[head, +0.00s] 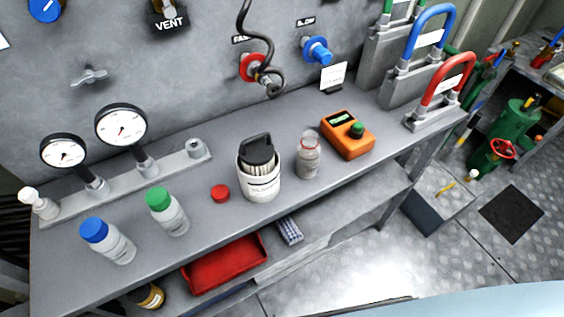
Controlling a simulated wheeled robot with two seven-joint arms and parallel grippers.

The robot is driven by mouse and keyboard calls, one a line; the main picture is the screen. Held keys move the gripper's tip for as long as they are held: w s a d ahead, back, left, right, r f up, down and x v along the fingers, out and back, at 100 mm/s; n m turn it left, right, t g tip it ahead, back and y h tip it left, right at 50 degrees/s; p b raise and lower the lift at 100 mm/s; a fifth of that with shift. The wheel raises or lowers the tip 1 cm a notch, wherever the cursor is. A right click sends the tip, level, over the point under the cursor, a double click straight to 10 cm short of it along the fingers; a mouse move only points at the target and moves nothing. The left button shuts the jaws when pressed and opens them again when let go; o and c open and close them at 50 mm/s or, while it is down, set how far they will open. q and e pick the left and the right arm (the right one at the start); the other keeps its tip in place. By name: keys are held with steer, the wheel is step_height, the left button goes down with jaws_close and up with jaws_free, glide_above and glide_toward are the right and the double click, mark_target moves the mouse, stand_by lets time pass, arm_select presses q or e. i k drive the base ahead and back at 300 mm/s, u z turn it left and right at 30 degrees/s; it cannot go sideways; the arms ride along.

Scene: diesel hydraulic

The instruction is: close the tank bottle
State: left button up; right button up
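A clear bottle (308,158) stands upright on the grey bench, right of the middle. It has no cap on, and a red ring shows around its open neck. A loose red cap (220,193) lies on the bench to its left, apart from it. A bottle with a blue cap (107,241) and a bottle with a green cap (167,211) stand upright at the left, both capped. I cannot read which bottle is the tank one. Neither of my grippers is in view.
A white canister (259,175) with a black handle stands between the red cap and the open bottle. An orange meter (347,134) lies right of the bottle. Gauges (121,126) stand at the back left. A red tray (225,263) sits on the lower shelf.

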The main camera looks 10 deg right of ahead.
mark_target(308, 149)
steer(key=u, duration=2.8)
steer(key=k, duration=0.95)
steer(key=z, duration=1.55)
